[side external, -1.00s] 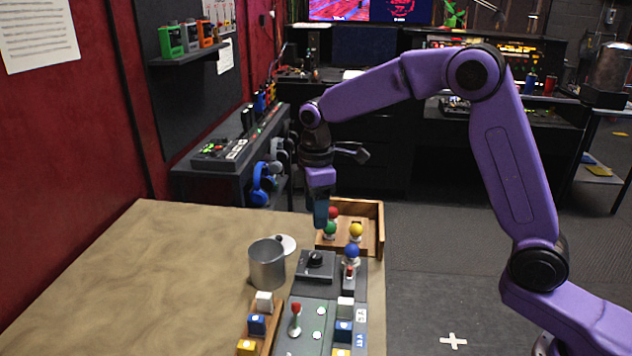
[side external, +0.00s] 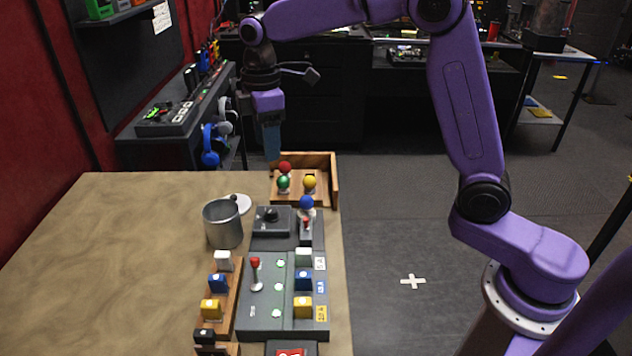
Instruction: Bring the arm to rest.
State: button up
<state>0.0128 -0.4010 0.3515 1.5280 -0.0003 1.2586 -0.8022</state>
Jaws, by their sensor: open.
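My gripper (side external: 271,150) hangs pointing down above the far edge of the table, just left of and above the wooden tray (side external: 335,183). Its jaws are seen nearly edge-on, and nothing shows held between them. In the tray stand a red ball (side external: 285,167), a green ball (side external: 284,182) and a yellow ball (side external: 309,181).
A metal cup (side external: 223,224) stands beside a black knob box (side external: 272,221). A grey panel (side external: 262,318) holds a red-topped lever (side external: 255,272) and coloured blocks. A wooden rack (side external: 231,292) holds more blocks. The left of the table (side external: 110,260) is clear.

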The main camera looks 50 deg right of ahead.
jog(key=s+d+f, duration=0.2)
jog(key=s+d, duration=0.1)
jog(key=s, duration=0.8)
jog(key=s+d+f, duration=0.2)
jog(key=s+d, duration=0.1)
jog(key=s, duration=0.8)
jog(key=s+d+f+m, duration=0.1)
jog(key=s+d+f, duration=0.1)
jog(key=s, duration=0.9)
jog(key=shift+d, duration=0.65)
